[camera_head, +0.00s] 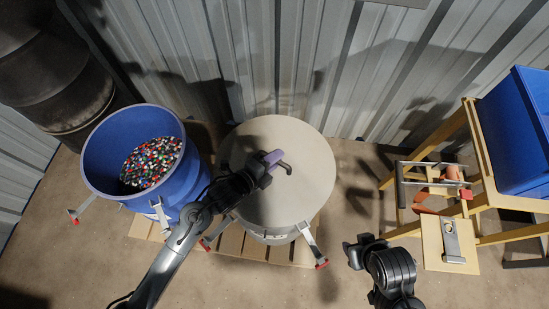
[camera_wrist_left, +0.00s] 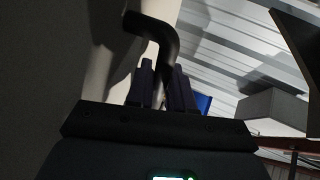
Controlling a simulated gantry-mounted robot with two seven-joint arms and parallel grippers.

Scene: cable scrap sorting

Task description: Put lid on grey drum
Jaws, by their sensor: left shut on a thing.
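The round grey lid (camera_head: 300,200) covers the top of the grey drum (camera_head: 272,238) in the head view; whether it touches the rim all round, I cannot tell. My left gripper (camera_head: 270,160) is over the lid, its purple fingers shut on the lid's dark bent handle (camera_head: 287,168). In the left wrist view the handle (camera_wrist_left: 156,30) passes between the fingers (camera_wrist_left: 162,90). Most of the drum's wall is hidden under the lid. My right gripper (camera_head: 356,249) is to the right of the drum, clear of it; its finger opening is unclear.
A blue drum (camera_head: 97,165) full of coloured granules stands close on the left. A yellow frame (camera_head: 475,140) with a blue bin (camera_head: 515,130) is on the right.

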